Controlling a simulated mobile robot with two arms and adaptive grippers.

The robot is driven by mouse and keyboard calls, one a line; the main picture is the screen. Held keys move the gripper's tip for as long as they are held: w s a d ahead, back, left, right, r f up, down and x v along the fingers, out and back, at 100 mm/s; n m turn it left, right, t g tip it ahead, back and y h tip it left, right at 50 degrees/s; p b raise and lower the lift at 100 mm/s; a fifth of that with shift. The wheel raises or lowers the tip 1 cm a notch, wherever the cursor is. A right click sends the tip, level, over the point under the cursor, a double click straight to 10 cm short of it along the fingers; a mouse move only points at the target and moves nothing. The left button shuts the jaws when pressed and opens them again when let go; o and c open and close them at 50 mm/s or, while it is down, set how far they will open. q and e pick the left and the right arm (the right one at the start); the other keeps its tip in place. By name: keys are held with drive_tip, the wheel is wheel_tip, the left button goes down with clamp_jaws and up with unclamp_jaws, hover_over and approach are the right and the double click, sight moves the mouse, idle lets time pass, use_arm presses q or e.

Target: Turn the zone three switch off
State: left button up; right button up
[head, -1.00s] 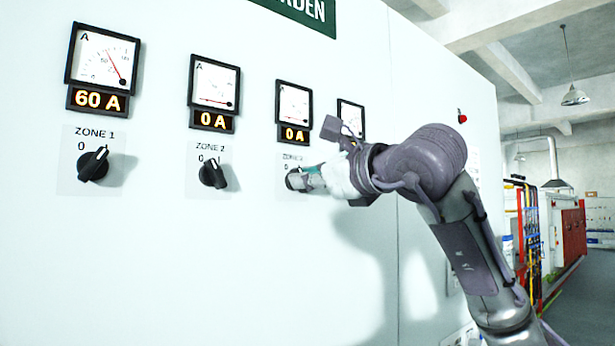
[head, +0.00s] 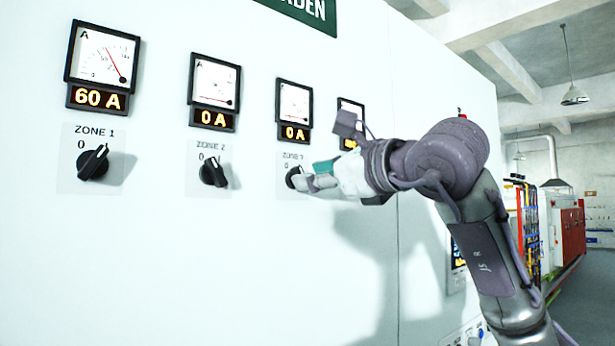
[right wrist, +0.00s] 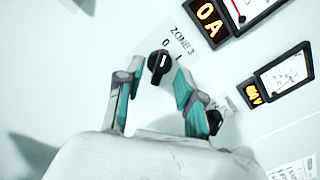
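The zone three switch is a black rotary knob (head: 294,177) on a white panel, under a meter whose display reads 0 A. It also shows in the right wrist view (right wrist: 159,68), with its ZONE 3 label and the marks 0 and I beside it. I cannot tell for sure which mark its pointer faces. My right gripper (head: 315,181) is just right of the knob in the head view. In the right wrist view its fingers (right wrist: 160,80) are spread and empty, with the knob just beyond and between the tips. My left gripper is out of view.
The zone 1 knob (head: 93,162) stands under a 60 A display, and the zone 2 knob (head: 213,172) under a 0 A display. A further dark knob (right wrist: 214,121) lies close behind the right finger in the right wrist view. The air before the panel's left part is clear.

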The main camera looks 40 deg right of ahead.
drive_tip(key=s, duration=0.9)
drive_tip(key=shift+s+d, duration=0.35)
